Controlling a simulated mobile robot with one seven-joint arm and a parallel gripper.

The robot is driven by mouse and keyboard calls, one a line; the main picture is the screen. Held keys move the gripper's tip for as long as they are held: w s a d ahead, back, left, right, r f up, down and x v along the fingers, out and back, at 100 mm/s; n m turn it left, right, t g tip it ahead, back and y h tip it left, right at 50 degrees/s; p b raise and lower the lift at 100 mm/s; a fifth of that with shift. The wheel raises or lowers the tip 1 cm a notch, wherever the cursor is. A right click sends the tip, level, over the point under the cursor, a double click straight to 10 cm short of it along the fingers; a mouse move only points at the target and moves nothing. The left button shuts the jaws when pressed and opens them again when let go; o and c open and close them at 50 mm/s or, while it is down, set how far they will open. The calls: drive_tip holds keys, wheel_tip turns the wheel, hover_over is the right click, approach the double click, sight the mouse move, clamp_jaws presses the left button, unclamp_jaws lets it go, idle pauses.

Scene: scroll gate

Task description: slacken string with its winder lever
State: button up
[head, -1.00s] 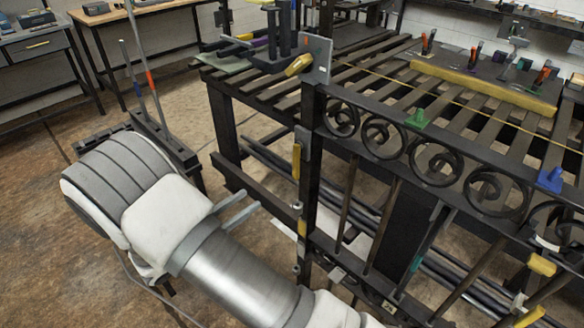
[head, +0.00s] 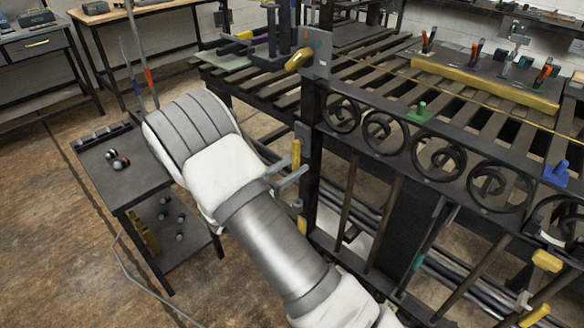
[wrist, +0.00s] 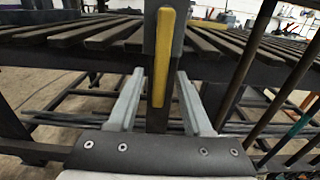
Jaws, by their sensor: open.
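A yellow lever (head: 296,154) hangs upright on a grey plate on the gate's dark post. It also shows in the wrist view (wrist: 164,55), between and beyond my fingertips. My gripper (head: 289,171) is open and empty just left of the post, close to this lever; contact cannot be told. A second yellow lever (head: 299,60) sits tilted on a grey plate (head: 317,55) at the post's top. A thin yellow string (head: 480,102) runs right from near that plate, above the slatted table. Which lever is the winder's cannot be told for certain.
The gate's scroll panel (head: 435,155) and bars fill the right. A slatted table (head: 385,68) stands behind, with a yellow block (head: 485,85) on it. A small dark cart (head: 140,180) with several balls stands left of my arm. Open floor lies at lower left.

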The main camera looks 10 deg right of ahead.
clamp_jaws()
idle(1.4)
